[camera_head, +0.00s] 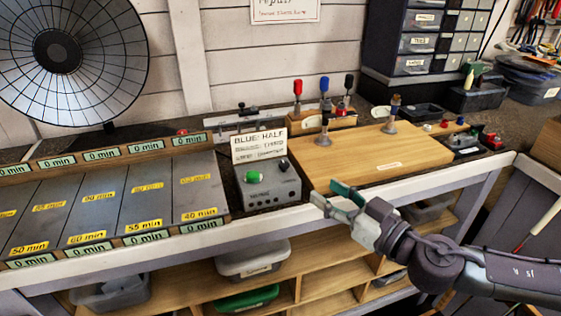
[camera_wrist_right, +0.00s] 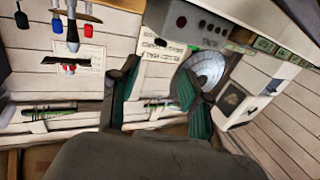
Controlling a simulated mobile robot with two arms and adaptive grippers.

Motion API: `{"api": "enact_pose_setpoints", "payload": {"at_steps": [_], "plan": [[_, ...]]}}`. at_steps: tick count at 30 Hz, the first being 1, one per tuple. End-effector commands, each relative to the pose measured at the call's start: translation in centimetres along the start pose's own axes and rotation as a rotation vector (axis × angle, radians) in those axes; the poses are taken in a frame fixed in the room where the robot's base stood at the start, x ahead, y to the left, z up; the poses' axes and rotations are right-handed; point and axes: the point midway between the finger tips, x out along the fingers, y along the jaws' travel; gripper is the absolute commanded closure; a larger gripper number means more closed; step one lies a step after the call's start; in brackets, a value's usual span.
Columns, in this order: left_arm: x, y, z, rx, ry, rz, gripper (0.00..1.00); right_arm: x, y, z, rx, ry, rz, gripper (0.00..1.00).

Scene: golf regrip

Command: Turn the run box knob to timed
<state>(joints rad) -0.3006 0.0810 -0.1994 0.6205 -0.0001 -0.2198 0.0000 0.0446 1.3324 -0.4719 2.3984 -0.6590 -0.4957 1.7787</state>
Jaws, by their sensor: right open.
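The run box (camera_head: 275,190) is a small grey box at the bench's front edge, left of a wooden board. The lettering by the knob is too small to read surely. A white card (camera_head: 259,146) reading "BLUE: HALF" and more stands behind it. My right gripper (camera_head: 334,198) is open and empty, right of the run box and in front of the board, apart from the knob. Its fingers also show in the right wrist view (camera_wrist_right: 157,98), spread with nothing between them. My left gripper is not in view.
Left of the box lies a tray (camera_head: 110,253) with several "min" labels. The wooden board (camera_head: 375,155) carries metal clamps. Behind it, red, blue and black handles stand in a wooden block (camera_head: 338,120). A round reflector heater (camera_head: 70,55) stands at the back left. Bins sit on shelves below.

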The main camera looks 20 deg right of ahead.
Motion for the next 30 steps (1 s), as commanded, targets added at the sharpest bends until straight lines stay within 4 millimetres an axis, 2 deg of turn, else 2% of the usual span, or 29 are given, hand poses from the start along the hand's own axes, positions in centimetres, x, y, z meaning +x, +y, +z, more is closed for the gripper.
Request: {"api": "enact_pose_setpoints", "payload": {"at_steps": [8, 21, 25, 30], "plan": [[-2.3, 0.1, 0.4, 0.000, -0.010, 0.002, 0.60, 3.2, 0.0, -0.6, 0.004, 0.005, 0.002, 0.53], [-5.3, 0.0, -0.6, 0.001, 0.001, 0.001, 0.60, 11.0, 0.0, -0.4, 0.000, 0.002, 0.000, 0.53], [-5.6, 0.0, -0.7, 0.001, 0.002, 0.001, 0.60, 12.5, 0.0, -0.2, 0.001, 0.002, 0.001, 0.53], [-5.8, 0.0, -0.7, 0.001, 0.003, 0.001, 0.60, 13.4, 0.0, 0.0, 0.001, 0.000, 0.000, 0.53]]}}
